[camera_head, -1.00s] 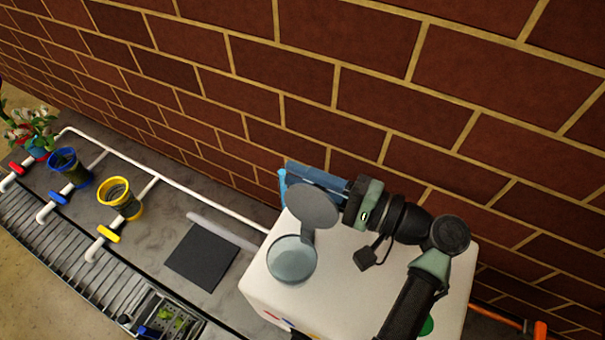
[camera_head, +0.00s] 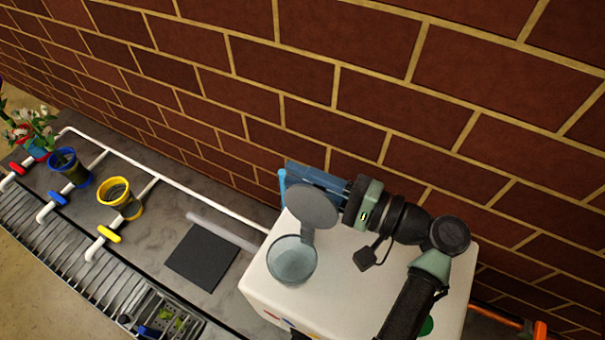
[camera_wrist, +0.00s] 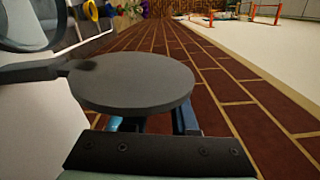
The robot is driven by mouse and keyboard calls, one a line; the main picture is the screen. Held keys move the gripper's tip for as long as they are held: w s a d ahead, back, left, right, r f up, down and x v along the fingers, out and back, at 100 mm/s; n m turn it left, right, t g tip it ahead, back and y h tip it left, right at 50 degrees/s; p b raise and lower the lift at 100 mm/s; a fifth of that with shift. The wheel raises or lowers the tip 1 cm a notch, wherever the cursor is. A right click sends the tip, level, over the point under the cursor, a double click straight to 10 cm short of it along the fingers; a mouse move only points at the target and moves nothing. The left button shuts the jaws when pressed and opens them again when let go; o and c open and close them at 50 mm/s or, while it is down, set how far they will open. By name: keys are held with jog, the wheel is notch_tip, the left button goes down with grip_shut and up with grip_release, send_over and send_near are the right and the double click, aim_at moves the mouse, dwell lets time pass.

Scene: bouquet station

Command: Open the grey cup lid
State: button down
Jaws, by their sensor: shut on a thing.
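The grey cup lid (camera_head: 313,207) is a flat disc on a short arm, raised off the cup. The clear cup (camera_head: 292,262) with a grey rim is uncovered, set in the top of a white box. My gripper (camera_head: 288,176), with blue fingers, is behind the lid, near the wall. In the wrist view the lid (camera_wrist: 130,82) covers the fingertips, and the fingers show below it with a gap between them. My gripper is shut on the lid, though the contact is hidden. The cup's rim (camera_wrist: 30,45) shows at upper left in the wrist view.
A brick wall (camera_head: 420,80) stands close behind my gripper. The white box (camera_head: 262,288) bears the cup. To the left are a dark square pad (camera_head: 201,257), a white pipe (camera_head: 195,188), a yellow pot (camera_head: 121,200), a blue pot (camera_head: 68,168) and flowers (camera_head: 38,125).

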jog(key=p, duration=0.1)
jog(key=s+n+p, duration=0.1)
jog(key=p, duration=0.1)
jog(key=shift+s+a+r, duration=0.2)
jog(key=shift+a+r, duration=0.1)
jog(key=shift+r, duration=0.1)
jog(key=c, duration=0.7)
grip_release()
jog(key=shift+d, duration=0.1)
jog(key=p+v, duration=0.3)
jog(key=v, duration=0.9)
jog(key=shift+s+d+f, duration=0.1)
jog(key=shift+s+d, duration=0.15)
jog(key=shift+d, duration=0.1)
